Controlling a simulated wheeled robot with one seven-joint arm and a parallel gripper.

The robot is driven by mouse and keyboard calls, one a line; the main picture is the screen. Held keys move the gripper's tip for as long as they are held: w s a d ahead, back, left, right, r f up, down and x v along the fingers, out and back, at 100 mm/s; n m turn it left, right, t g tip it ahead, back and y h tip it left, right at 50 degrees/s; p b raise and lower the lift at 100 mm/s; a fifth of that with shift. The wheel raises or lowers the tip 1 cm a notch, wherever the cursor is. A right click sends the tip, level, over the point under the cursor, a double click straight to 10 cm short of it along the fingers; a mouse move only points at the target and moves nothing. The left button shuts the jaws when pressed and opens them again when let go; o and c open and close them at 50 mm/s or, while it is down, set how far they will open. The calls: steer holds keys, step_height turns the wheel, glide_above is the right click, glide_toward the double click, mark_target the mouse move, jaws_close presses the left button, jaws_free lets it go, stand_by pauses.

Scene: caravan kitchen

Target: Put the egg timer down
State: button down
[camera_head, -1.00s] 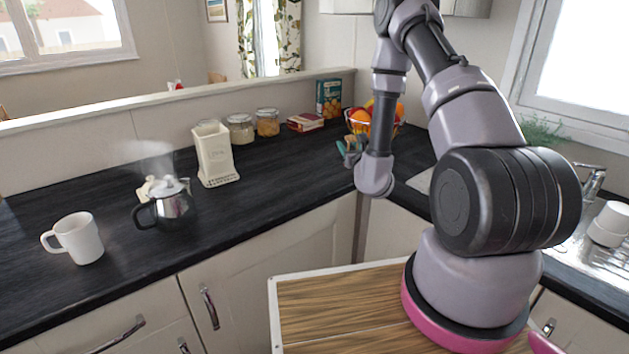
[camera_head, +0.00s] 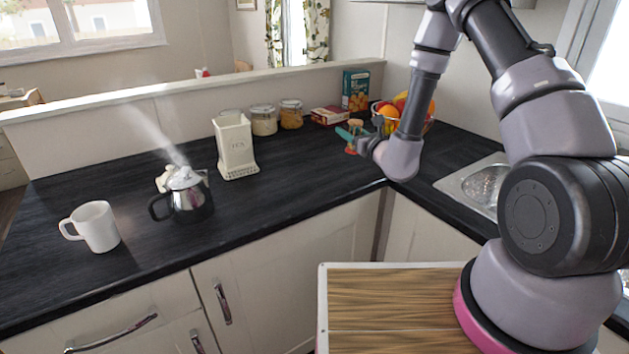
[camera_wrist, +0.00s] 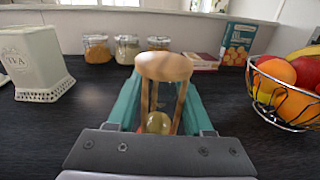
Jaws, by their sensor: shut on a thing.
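The egg timer is a wooden-framed sand glass with a round pale wooden top; it stands upright in the middle of the wrist view (camera_wrist: 163,68). My gripper (camera_wrist: 160,112) is shut on it, with teal fingers on both sides. Its lower end is hidden behind the gripper body. In the head view my gripper (camera_head: 352,138) holds the timer (camera_head: 356,122) over the back part of the dark counter (camera_head: 290,185), left of the fruit bowl. I cannot tell whether its base touches the counter.
A wire fruit bowl (camera_wrist: 285,105) stands close on the right. Glass jars (camera_head: 263,120), a red box (camera_head: 329,116) and a blue carton (camera_head: 355,90) line the back. A tea canister (camera_head: 235,146), a steaming teapot (camera_head: 187,196) and a white mug (camera_head: 95,227) stand left. The counter between is clear.

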steer(key=s+a+r+n+g+y, duration=0.1)
steer(key=s+a+n+g+y, duration=0.1)
steer(key=a, duration=0.4)
steer(key=s+a+r+n+g+y, duration=0.1)
steer(key=s+a+n+g+y, duration=0.15)
steer(key=a, duration=0.45)
steer(key=shift+t, duration=0.25)
steer(key=shift+s+a+f, duration=0.1)
steer(key=shift+f, duration=2.25)
steer(key=shift+s+f, duration=0.1)
steer(key=shift+f, duration=2.25)
steer(key=shift+c, duration=1.5)
jaws_free()
steer(key=shift+f, duration=0.15)
